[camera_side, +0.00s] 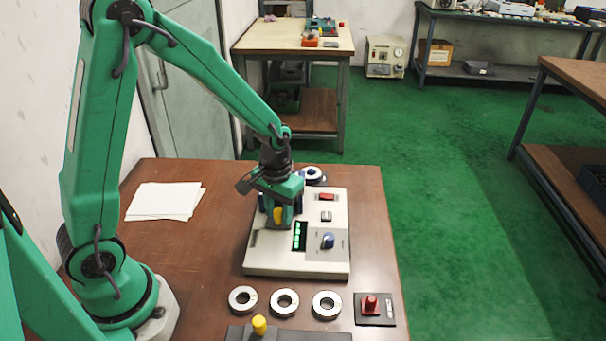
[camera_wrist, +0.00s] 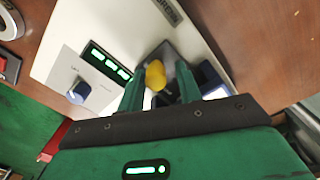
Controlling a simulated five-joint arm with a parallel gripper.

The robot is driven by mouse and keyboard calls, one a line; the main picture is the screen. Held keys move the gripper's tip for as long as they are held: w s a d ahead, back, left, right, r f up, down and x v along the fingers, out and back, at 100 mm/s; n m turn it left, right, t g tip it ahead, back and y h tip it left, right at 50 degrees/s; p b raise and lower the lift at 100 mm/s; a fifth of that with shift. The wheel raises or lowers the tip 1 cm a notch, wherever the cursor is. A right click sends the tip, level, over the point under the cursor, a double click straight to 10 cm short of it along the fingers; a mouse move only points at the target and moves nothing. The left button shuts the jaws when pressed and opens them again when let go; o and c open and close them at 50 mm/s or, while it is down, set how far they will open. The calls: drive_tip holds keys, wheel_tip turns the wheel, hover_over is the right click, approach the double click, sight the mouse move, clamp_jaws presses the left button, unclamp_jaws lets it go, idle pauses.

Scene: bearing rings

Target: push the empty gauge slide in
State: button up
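The gauge (camera_side: 265,262) is a pale box on the brown bench, with a lit green display, a blue knob and a red button. A yellow knob (camera_side: 277,215) stands at its left part. In the wrist view the yellow knob (camera_wrist: 155,76) sits by a dark grey area that looks like the slide, partly hidden by my fingers. I see no ring there. My gripper (camera_side: 282,212) is low over the gauge. In the wrist view my gripper (camera_wrist: 160,88) has its green fingers apart, with the yellow knob showing in the gap between them; I cannot tell whether they touch it.
Three metal rings (camera_side: 284,302) lie in a row in front of the gauge. A red-knobbed block (camera_side: 371,308) is at their right. A dark fixture with another yellow knob (camera_side: 259,324) is at the front edge. Another ring (camera_side: 313,174) is behind the gauge. Papers (camera_side: 164,201) lie left.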

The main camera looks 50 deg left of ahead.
drive_tip(key=shift+r, duration=3.4)
drive_tip(key=shift+s+r, duration=0.35)
drive_tip(key=shift+r, duration=0.4)
drive_tip(key=s+r+m+t, duration=0.3)
drive_tip(key=s+r+t, duration=0.2)
drive_tip(key=s+r, duration=0.7)
drive_tip(key=shift+s+d+t, duration=0.2)
drive_tip(key=shift+s+t, duration=0.1)
drive_tip(key=shift+s, duration=0.4)
